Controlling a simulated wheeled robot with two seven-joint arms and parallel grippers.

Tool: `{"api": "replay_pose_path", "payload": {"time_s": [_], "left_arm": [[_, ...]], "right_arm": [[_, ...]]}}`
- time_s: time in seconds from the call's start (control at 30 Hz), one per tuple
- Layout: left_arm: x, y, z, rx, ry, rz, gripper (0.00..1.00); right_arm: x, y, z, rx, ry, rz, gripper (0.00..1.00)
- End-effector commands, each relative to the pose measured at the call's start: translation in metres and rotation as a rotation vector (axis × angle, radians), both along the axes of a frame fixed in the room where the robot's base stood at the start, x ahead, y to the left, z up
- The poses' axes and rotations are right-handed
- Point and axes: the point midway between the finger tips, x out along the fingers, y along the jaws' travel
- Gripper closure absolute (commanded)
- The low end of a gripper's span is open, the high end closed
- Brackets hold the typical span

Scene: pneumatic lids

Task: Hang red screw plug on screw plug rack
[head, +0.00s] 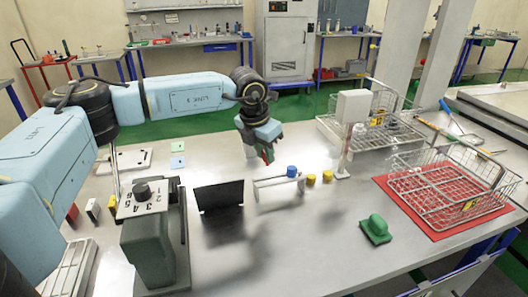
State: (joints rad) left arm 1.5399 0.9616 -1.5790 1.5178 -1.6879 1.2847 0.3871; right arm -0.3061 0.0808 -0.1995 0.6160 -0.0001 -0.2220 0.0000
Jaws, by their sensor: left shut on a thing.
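My left gripper (259,148) reaches in from the left and points down over the table, behind the screw plug rack. It is shut on the red screw plug (267,156), of which only a small red part shows beside the fingers. The screw plug rack (270,186) is a low pale metal bar on short legs. A blue screw plug (292,171) sits at its right end. Two yellow screw plugs (311,179) stand just right of the rack. My right gripper is out of view.
A black panel (219,197) stands left of the rack, beside a grey-green device (150,240). A white post (350,130) rises behind right. Wire baskets (450,185) and a red mat (405,200) lie right. A green object (375,229) lies front right. The front middle is clear.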

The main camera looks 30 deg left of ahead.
Motion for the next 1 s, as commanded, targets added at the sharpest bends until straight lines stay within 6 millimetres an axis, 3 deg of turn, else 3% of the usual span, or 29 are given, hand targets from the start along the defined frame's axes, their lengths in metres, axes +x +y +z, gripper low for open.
{"api": "replay_pose_path", "payload": {"time_s": [0.17,0.53,0.73,1.0], "left_arm": [[0.000,0.000,-0.019,-0.001,0.001,0.003,1.00],[0.000,0.000,-0.053,0.000,0.002,0.002,1.00],[0.000,0.000,-0.062,-0.001,0.000,0.002,1.00],[0.000,0.000,-0.064,0.000,0.000,0.001,1.00]], "right_arm": [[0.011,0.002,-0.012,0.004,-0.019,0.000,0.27],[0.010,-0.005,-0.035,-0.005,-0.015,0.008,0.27],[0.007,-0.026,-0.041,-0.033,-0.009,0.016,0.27],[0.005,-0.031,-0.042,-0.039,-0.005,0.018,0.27]]}}
